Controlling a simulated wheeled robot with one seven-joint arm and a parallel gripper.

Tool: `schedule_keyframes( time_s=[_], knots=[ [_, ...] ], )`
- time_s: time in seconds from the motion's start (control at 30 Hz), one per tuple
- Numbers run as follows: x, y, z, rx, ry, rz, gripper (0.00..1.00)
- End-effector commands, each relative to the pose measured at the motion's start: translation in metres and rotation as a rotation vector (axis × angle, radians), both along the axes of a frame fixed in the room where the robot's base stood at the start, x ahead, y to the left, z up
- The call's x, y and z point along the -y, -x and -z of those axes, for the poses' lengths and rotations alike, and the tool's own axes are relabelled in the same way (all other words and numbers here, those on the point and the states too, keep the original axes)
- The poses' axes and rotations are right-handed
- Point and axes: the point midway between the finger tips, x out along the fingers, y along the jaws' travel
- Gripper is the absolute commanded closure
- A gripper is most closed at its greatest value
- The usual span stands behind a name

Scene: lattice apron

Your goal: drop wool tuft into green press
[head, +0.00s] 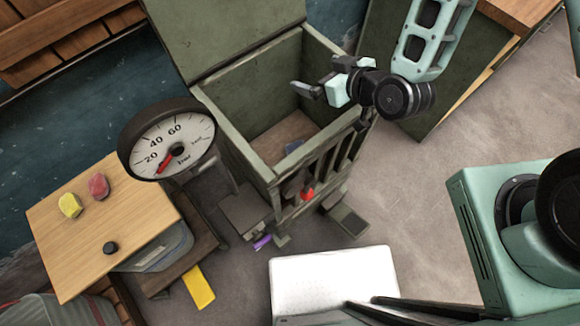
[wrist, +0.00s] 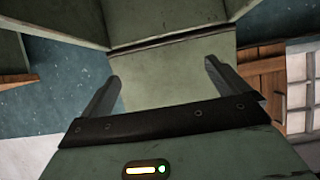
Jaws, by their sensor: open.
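The green press (head: 318,165) stands in the middle of the head view as an open-topped box with a slatted front and its lid raised at the back. My gripper (head: 318,78) is over the press's opening, near its right rim. In the wrist view my gripper (wrist: 163,70) has its two fingers wide apart with nothing between them. A small blue-grey lump (head: 293,147) lies low inside the press by the front wall; I cannot tell whether it is the wool tuft. No other thing is clearly a wool tuft.
A round pressure gauge (head: 172,146) stands left of the press. A wooden board (head: 130,215) holds a yellow piece (head: 70,205), a red piece (head: 98,186) and a black knob (head: 110,248). A white panel (head: 330,278) is in front.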

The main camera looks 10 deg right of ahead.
Motion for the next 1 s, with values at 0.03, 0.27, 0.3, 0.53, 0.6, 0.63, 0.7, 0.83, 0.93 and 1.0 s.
schedule_keyframes(
  time_s=[0.03,0.27,0.3,0.53,0.6,0.63,0.7,0.83,0.93,1.0],
  knots=[
    [0.003,0.005,-0.01,-0.004,0.0,-0.001,0.01],
    [0.013,0.02,-0.021,-0.004,0.0,0.0,0.01],
    [0.014,0.022,-0.022,-0.005,0.0,0.001,0.01],
    [0.024,0.037,-0.031,-0.005,0.001,-0.001,0.01],
    [0.028,0.042,-0.035,-0.004,0.001,-0.001,0.01],
    [0.029,0.044,-0.036,-0.004,0.001,-0.001,0.01],
    [0.032,0.05,-0.04,-0.004,0.001,-0.001,0.01],
    [0.039,0.059,-0.045,-0.004,-0.001,-0.001,0.01],
    [0.043,0.065,-0.048,-0.004,0.0,-0.001,0.01],
    [0.045,0.068,-0.05,-0.001,0.0,-0.002,0.01]
  ],
)
